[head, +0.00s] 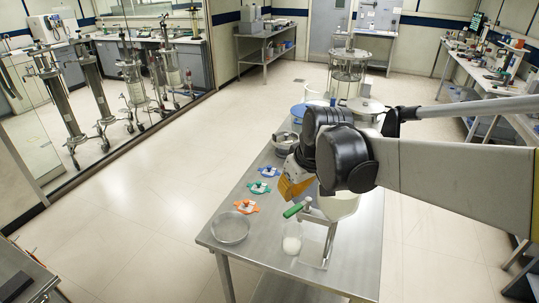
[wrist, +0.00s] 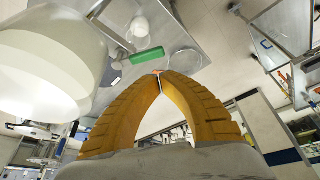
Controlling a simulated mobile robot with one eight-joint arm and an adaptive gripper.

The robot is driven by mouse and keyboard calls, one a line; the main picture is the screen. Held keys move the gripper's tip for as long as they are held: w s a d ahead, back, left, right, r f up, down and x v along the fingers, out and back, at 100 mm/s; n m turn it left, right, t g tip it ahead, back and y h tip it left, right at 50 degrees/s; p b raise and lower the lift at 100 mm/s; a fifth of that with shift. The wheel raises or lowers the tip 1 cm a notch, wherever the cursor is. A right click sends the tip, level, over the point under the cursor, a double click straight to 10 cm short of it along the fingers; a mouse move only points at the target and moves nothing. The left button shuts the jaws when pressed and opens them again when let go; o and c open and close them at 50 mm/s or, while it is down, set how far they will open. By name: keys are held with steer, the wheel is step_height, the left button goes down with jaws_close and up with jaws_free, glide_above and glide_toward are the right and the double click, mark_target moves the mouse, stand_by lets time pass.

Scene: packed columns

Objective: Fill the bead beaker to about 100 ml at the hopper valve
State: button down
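The bead beaker (head: 292,244) is a small clear vessel on the steel table with white contents low in it. It also shows in the wrist view (wrist: 140,27). The hopper (head: 342,205) is a pale bowl on a metal stand, partly hidden by my arm; it fills the left of the wrist view (wrist: 45,65). The valve's green handle (head: 293,210) sticks out to the left above the beaker, and in the wrist view (wrist: 147,55) it lies beyond my fingertips. My orange gripper (head: 287,193) is just above and left of the handle, fingertips together (wrist: 160,74), with nothing seen between them.
A round clear dish (head: 231,228) is at the table's left edge. Orange (head: 246,207), green (head: 259,187) and blue (head: 268,171) clamps lie in a row behind it. A grey pot (head: 285,142) is farther back. The front left of the table (head: 255,252) is bare.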

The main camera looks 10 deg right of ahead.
mark_target(298, 211)
steer(key=w+r+p, duration=0.3)
steer(key=w, duration=0.1)
step_height(298, 211, down, 10)
steer(key=n+b, duration=0.1)
steer(key=shift+w+d+f+g, duration=0.15)
steer(key=shift+d+f+g, duration=0.15)
steer(key=shift+g, duration=0.1)
steer(key=shift+s, duration=0.2)
steer(key=shift+s+d+b, duration=0.1)
steer(key=shift+s+b, duration=0.4)
steer(key=shift+s, duration=0.15)
